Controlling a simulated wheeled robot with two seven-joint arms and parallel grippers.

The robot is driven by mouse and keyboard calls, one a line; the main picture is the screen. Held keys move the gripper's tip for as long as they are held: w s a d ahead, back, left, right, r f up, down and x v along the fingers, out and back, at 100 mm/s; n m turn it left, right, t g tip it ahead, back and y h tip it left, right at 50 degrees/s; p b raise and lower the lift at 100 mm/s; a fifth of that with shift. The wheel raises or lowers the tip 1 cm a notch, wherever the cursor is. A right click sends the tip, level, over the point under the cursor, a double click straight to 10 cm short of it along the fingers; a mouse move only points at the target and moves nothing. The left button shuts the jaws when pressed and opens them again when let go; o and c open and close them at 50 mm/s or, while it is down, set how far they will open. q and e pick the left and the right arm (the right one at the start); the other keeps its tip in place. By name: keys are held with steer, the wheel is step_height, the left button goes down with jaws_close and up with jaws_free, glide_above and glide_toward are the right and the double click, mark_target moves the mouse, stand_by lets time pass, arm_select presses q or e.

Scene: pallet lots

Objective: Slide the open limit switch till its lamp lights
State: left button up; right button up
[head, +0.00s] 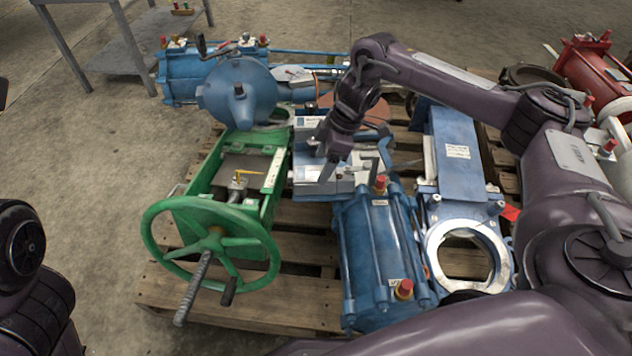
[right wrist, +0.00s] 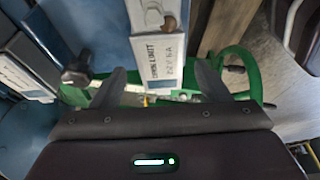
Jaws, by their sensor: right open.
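In the right wrist view a white block with a printed label (right wrist: 162,62), on which "LIMIT" can be read, lies between and just beyond my right fingertips. Metal hardware (right wrist: 153,14) and a small brownish round part (right wrist: 169,23) sit at its upper end; I cannot tell whether that part is a lamp or whether it is lit. My right gripper (right wrist: 159,84) is open, its two fingers apart with nothing held. In the head view the right gripper (head: 327,168) points down over the blue valve's silver bracket and hides part of it. My left gripper is out of view.
A green handwheel (head: 267,240) on a green yoke stands left of the right gripper. A blue cylinder with red caps (head: 372,262) stands in front. A blue gate valve (head: 456,168) is to the right. All lie on a wooden pallet (head: 292,312); bare floor is at left.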

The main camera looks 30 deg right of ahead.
mark_target(318, 173)
steer(key=shift+b+x, duration=0.5)
steer(key=shift+x, duration=2.4)
